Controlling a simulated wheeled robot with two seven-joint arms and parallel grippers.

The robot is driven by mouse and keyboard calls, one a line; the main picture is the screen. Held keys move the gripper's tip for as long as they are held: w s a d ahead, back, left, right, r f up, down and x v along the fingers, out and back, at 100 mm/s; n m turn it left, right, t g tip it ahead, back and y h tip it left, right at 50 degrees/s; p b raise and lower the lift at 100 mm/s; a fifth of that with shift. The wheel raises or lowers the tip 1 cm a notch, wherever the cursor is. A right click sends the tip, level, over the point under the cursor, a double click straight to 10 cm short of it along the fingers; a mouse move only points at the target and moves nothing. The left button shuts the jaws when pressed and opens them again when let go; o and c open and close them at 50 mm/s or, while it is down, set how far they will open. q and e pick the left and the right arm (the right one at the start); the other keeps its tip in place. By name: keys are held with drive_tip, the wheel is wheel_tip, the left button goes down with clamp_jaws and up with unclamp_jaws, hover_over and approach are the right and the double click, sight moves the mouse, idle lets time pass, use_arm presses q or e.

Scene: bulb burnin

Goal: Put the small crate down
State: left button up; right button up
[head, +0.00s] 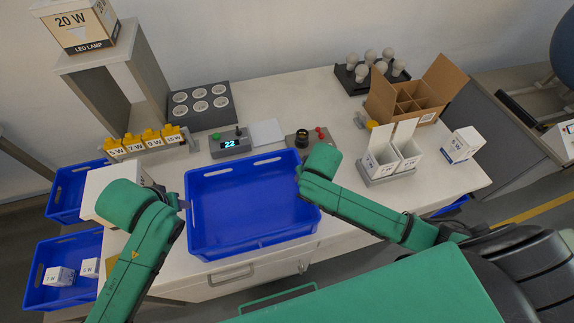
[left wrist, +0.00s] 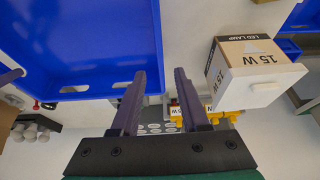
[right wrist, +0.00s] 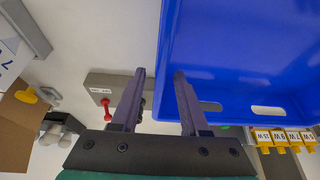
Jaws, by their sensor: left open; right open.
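The blue crate (head: 250,244) is at the front middle of the white table, upright and empty inside. I see no gap under it, but its underside is hidden. My left gripper (head: 183,204) is at its left wall, with its fingers open on either side of the rim. The crate also shows in the left wrist view (left wrist: 85,60), beside the open left fingers (left wrist: 160,85). My right gripper (head: 299,178) is at its right wall. In the right wrist view its open fingers (right wrist: 160,85) straddle the edge of the crate (right wrist: 240,60).
A 15 W lamp box (left wrist: 255,75) stands close to my left gripper. A meter reading 22 (head: 230,144) and a small socket unit (head: 310,138) sit behind the crate. White cartons (head: 392,155) and a divided cardboard box (head: 410,95) stand to the right. Other blue crates (head: 60,270) are at left.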

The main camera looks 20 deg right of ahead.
drive_tip(key=shift+s+r, duration=0.15)
drive_tip(key=shift+r, duration=0.2)
use_arm(q)
drive_tip(key=shift+v, duration=1.15)
use_arm(e)
drive_tip(key=v, duration=1.1)
